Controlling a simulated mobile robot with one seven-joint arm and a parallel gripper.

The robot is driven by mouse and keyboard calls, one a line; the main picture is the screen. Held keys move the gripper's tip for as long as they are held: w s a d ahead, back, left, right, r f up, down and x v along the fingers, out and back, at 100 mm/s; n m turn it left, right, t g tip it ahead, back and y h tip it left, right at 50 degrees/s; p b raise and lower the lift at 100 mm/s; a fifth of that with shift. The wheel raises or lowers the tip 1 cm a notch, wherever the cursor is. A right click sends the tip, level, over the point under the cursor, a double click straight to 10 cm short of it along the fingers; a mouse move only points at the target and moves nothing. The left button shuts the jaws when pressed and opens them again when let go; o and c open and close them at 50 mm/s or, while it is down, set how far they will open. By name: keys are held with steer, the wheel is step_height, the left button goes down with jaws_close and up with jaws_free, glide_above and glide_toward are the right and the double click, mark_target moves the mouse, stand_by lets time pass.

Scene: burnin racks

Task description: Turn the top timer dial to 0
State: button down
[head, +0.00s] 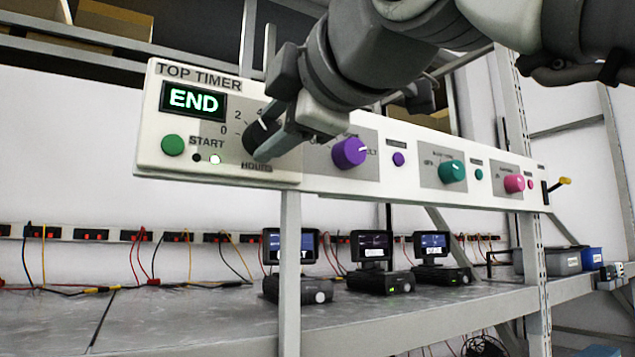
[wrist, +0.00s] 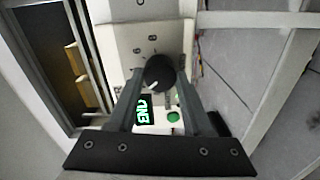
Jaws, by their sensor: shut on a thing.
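The top timer panel (head: 188,128) is at the upper left of the head view, with its display (head: 193,102) reading END in green. Its black dial (head: 256,138) is partly hidden by my gripper (head: 264,146). The numbers 0, 2 and 4 show beside the dial. In the wrist view, the black dial (wrist: 159,69) sits between the two fingertips of my gripper (wrist: 160,77), which are shut on its sides. The white pointer mark on the dial faces the END display side there. I cannot tell exactly which number it meets.
A green START button (head: 173,145) and a lit white lamp (head: 215,159) are left of the dial. Purple (head: 349,153), teal (head: 452,171) and pink (head: 514,184) knobs lie to the right. Below, several small devices stand on a grey shelf (head: 180,320). A post (head: 289,260) rises in front.

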steer(key=n, duration=0.3)
steer(key=shift+n, duration=0.3)
steer(key=shift+n+h+p, duration=0.3)
steer(key=shift+n+p, duration=0.4)
steer(key=shift+n, duration=1.5)
steer(key=shift+c, duration=1.6)
jaws_free()
steer(key=f+b+v, duration=0.1)
steer(key=b+v, duration=0.1)
steer(key=v, duration=1.5)
steer(key=shift+s+r, duration=0.3)
steer(key=shift+r, duration=0.05)
